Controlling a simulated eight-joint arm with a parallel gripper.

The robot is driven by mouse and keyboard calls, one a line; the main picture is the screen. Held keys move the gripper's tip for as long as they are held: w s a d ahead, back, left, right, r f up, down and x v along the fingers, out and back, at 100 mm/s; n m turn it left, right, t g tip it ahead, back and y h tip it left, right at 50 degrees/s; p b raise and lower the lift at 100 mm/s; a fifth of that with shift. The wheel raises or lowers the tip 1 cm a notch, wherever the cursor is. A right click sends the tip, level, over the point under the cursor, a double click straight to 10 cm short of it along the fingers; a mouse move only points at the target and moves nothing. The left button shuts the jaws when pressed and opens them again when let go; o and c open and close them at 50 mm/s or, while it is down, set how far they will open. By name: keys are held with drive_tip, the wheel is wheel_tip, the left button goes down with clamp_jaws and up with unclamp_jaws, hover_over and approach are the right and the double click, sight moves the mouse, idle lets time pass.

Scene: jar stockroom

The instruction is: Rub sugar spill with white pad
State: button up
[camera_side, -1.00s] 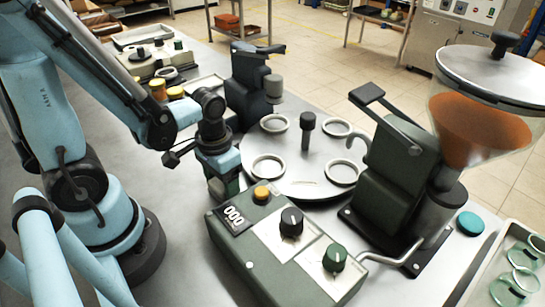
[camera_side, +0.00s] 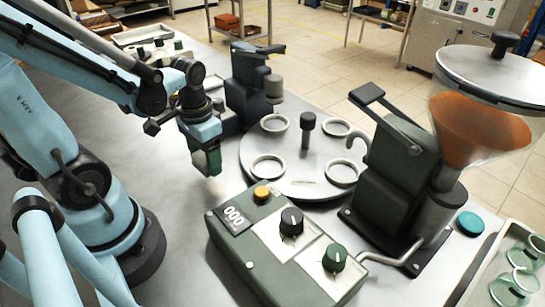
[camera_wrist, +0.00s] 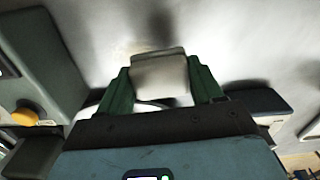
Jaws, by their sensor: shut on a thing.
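My gripper (camera_side: 207,162) is shut on the white pad (camera_wrist: 160,76), a pale block held between two green fingers in the wrist view. In the side view, the gripper is over the grey bench, left of the round plate and behind the control box. The pad is mostly hidden by the fingers there. The sugar spill seems to be a faint pale patch (camera_wrist: 128,48) on the bench, just beyond the pad's upper left in the wrist view. Its edges are hard to make out. I cannot tell whether the pad touches the bench.
The green control box (camera_side: 285,250) with knobs stands close in front. The round plate (camera_side: 305,180) with several rings is to the right, beside the filler with its orange-filled hopper (camera_side: 480,125). A dark capping unit (camera_side: 250,90) stands behind. Bare bench (camera_side: 180,225) lies left of the box.

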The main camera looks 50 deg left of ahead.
sight(204, 155)
drive_tip(key=shift+r, duration=2.1)
